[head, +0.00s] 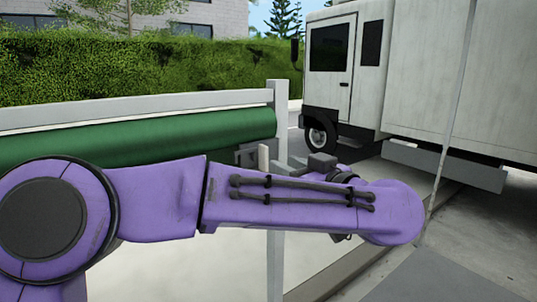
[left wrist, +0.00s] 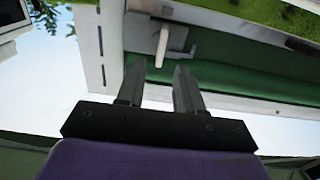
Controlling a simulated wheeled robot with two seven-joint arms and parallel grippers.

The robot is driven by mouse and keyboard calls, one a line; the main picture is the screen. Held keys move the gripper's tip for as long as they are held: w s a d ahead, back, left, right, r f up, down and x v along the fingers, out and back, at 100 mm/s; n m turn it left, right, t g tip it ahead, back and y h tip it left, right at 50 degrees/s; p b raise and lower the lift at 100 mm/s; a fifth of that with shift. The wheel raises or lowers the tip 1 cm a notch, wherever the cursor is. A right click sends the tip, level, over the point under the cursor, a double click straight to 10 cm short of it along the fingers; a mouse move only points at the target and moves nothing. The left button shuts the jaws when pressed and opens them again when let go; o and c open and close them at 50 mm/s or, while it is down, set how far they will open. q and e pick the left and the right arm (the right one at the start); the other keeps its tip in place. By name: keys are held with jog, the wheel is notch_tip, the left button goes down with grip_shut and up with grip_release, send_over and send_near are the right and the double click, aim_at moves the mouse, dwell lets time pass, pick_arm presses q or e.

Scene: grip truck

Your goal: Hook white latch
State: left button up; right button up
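The white latch (left wrist: 162,46) shows in the left wrist view as a slim pale bar on a white bracket beside a green surface. In the head view a small pale upright piece (head: 263,158), which looks like the latch, stands at the right end of the green roll. My left gripper (left wrist: 158,80) has its two grey fingers apart with nothing between them. The latch lies just beyond the fingertips, roughly in line with the gap; I see no contact. In the head view my purple left arm hides most of this gripper. My right gripper is not in view.
A green roll (head: 150,140) runs along a white frame, with a white post (head: 278,240) at its right end, close to my arm. A white truck (head: 345,70) stands at the back right. A hedge (head: 130,68) lies behind. Pavement at lower right is clear.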

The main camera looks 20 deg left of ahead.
aim_at(267, 158)
pick_arm(q)
jog(key=p+x, duration=0.1)
jog(key=x, duration=0.5)
jog(key=shift+s+a+r+p, duration=0.1)
jog(key=shift+a+p, duration=0.1)
jog(key=shift+p, duration=0.15)
jog(key=shift+w+a, duration=0.1)
jog(key=shift+w, duration=0.15)
grip_shut()
